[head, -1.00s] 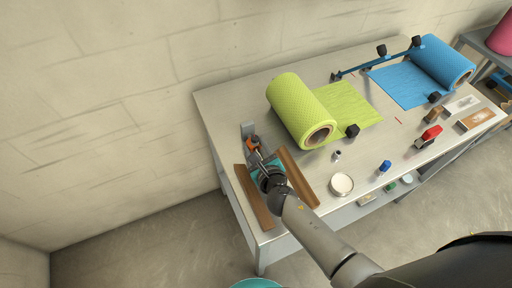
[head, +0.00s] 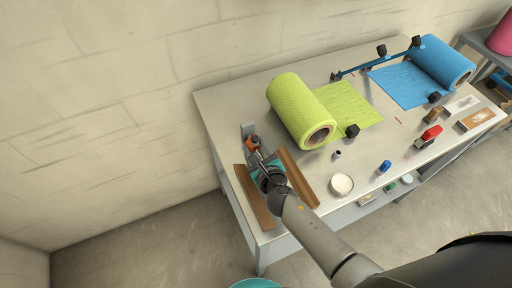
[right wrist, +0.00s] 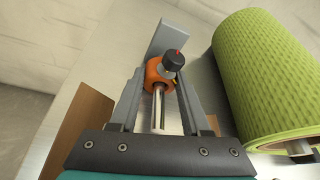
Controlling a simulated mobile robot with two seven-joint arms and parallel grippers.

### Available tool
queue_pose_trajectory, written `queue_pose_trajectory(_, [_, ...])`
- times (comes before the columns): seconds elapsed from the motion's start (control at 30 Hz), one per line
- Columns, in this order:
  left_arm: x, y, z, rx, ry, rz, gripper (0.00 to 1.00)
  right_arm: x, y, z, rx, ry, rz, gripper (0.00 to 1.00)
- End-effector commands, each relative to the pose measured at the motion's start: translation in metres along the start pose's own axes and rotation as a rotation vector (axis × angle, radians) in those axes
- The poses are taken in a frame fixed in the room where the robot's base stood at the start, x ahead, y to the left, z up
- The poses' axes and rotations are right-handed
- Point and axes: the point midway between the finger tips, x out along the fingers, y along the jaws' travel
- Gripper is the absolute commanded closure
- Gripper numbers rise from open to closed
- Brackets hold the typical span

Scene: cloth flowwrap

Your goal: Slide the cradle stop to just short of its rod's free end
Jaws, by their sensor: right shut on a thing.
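The cradle stop is an orange collar (right wrist: 156,76) with a black knob (right wrist: 173,60) on top. It sits on a shiny metal rod (right wrist: 158,112) that runs from a grey upright plate (right wrist: 173,36) toward my wrist. In the head view the orange collar (head: 253,146) is small, close to the grey plate (head: 247,130). My right gripper (right wrist: 160,82) is shut on the collar, one finger on each side; it also shows in the head view (head: 260,158). Bare rod shows on the near side of the collar. My left gripper is not in view.
Two brown rails (head: 255,203) (head: 298,178) flank my right gripper on the table (head: 225,103). A green roll (head: 298,108) lies close on the right. A white round dish (head: 341,185) and a blue roll (head: 444,62) are farther right.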

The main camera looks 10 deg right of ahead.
Motion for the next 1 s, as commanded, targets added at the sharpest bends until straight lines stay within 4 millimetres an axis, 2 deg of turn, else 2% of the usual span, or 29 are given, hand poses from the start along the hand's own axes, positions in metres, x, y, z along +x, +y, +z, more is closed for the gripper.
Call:
queue_pose_trajectory(0.43, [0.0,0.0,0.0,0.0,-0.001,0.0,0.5,-0.002,0.0,-0.002,-0.001,0.002,0.0,1.0])
queue_pose_trajectory(0.8, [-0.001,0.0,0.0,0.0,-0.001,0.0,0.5,-0.042,0.0,-0.019,-0.004,0.003,-0.001,1.0])
queue_pose_trajectory(1.0, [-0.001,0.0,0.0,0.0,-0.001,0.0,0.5,-0.045,-0.001,-0.019,-0.001,0.001,-0.001,1.0])
